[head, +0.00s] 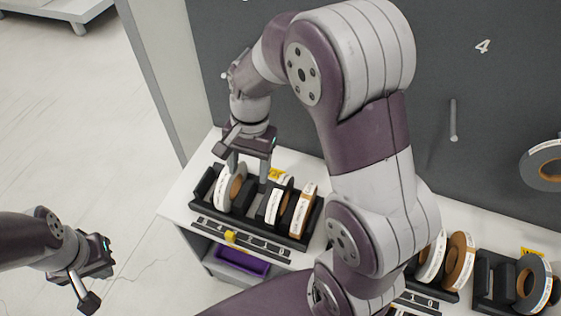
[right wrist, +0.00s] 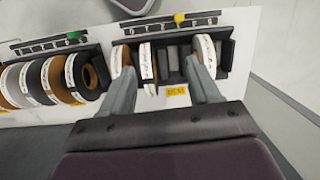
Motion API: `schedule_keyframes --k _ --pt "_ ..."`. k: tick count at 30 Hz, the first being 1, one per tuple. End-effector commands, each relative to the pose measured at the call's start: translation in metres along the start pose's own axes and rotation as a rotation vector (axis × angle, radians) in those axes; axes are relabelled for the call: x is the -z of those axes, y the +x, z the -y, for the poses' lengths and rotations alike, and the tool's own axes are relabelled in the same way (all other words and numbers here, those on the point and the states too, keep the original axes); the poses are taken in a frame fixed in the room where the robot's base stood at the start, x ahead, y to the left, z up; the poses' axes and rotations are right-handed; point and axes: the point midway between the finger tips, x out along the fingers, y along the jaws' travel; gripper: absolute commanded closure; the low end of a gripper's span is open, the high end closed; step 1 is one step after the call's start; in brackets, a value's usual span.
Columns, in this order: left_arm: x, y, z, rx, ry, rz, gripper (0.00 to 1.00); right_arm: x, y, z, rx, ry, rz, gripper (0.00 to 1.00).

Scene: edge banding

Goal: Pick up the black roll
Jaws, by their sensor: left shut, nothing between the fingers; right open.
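A dark-sided roll with a white printed rim (head: 287,209) stands upright in the left rack (head: 316,222), beside a brown roll (head: 304,211). It seems to be the white-rimmed roll (right wrist: 147,62) in the right wrist view. My right gripper (head: 249,172) is open, fingers pointing down over the rack. In the right wrist view its fingertips (right wrist: 160,70) are spread over empty dark slots and that roll; contact cannot be told. A white roll with a brown core (head: 225,188) stands at the rack's left end. My left gripper (head: 92,284) is shut and empty, away from the table.
More rolls stand in racks to the right (head: 460,260), partly behind my right arm. A grey roll (head: 546,166) hangs near the wall peg (head: 453,120). A purple bin (head: 242,262) sits below the white table (head: 178,205). Open floor lies at left.

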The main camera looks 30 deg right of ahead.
Motion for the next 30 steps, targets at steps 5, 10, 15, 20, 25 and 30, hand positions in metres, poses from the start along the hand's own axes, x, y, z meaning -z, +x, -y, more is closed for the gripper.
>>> schedule_keyframes --k 5,10,15,20,25,30 --pt "0.001 -0.01 0.0 0.0 0.0 0.0 1.0 -0.036 0.076 0.055 0.256 0.061 -0.034 0.38" --pt "0.001 -0.011 0.0 0.0 0.0 0.0 1.0 0.016 0.101 -0.002 0.122 0.157 -0.406 0.38" --pt "0.001 -0.006 0.0 0.0 0.0 0.0 1.0 0.045 0.093 -0.037 -0.041 0.078 -0.572 0.38" --pt "-0.003 0.019 0.0 0.0 0.0 0.001 1.0 0.064 0.126 -0.039 -0.047 0.054 -0.572 0.38" --pt "-0.004 0.032 0.0 0.0 0.0 0.001 1.0 0.081 0.149 -0.04 -0.043 0.054 -0.572 0.38" --pt "-0.005 0.043 0.0 0.0 0.0 0.0 1.0 0.095 0.167 -0.045 -0.043 0.055 -0.572 0.38"
